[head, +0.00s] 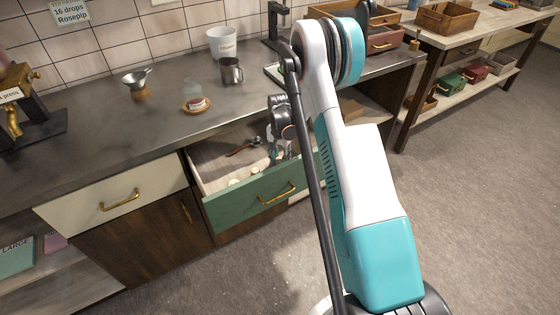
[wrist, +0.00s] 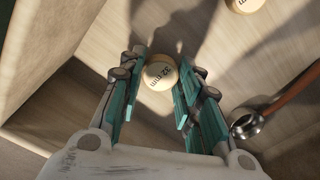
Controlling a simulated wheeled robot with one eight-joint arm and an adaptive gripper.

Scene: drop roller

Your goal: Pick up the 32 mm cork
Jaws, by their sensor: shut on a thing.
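The 32 mm cork (wrist: 160,70) is a pale round cork with "32 mm" printed on its top. In the wrist view it sits between the teal fingertips of my gripper (wrist: 161,84), which is shut on it. The cork is over the wooden floor of the open drawer; I cannot tell whether it still touches the floor. In the head view my gripper (head: 279,148) reaches down into the green-fronted drawer (head: 262,201), and the held cork cannot be made out there.
Another cork (wrist: 245,4) lies at the top right of the wrist view. A spoon-like tool with a metal end (wrist: 247,124) lies to the right of my fingers. The drawer's side wall (wrist: 45,45) is close on the left.

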